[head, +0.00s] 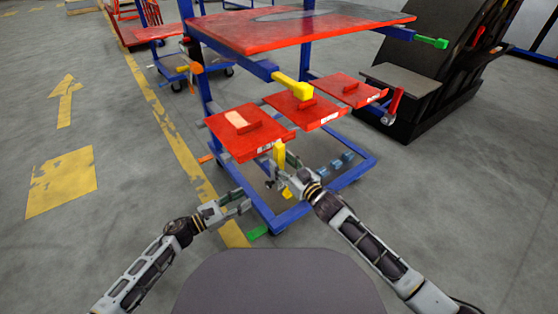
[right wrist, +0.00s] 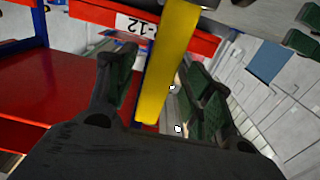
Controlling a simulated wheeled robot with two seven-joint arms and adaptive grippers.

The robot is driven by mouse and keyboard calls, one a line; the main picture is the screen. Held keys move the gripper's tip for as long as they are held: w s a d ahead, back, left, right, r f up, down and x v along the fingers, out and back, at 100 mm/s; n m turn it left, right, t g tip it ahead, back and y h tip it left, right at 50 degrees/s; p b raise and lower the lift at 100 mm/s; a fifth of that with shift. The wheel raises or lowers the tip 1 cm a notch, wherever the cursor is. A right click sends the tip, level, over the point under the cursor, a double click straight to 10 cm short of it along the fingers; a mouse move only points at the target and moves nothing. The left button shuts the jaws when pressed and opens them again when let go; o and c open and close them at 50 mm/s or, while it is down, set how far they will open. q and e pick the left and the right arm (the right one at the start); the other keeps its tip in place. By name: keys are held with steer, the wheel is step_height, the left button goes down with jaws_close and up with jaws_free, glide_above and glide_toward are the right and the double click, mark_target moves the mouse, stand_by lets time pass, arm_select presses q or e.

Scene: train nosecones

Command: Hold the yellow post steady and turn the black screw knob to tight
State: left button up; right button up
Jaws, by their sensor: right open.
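The yellow post (head: 279,154) stands upright at the near edge of the cart, beneath the red shelves. It also shows in the right wrist view (right wrist: 168,65), slanting between the two green-padded fingers. My right gripper (head: 281,169) is open around the post, with a gap visible on at least one side. My left gripper (head: 247,200) looks open and empty, to the left of the post and lower in the picture, apart from it.
Red shelves (head: 248,131) with raised blocks hang just behind the post. A large red tabletop (head: 290,31) and a yellow-ended bar (head: 292,85) are above. The blue cart frame (head: 290,217) runs close below both grippers. Open floor lies to the left.

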steer(key=shift+x, duration=1.2)
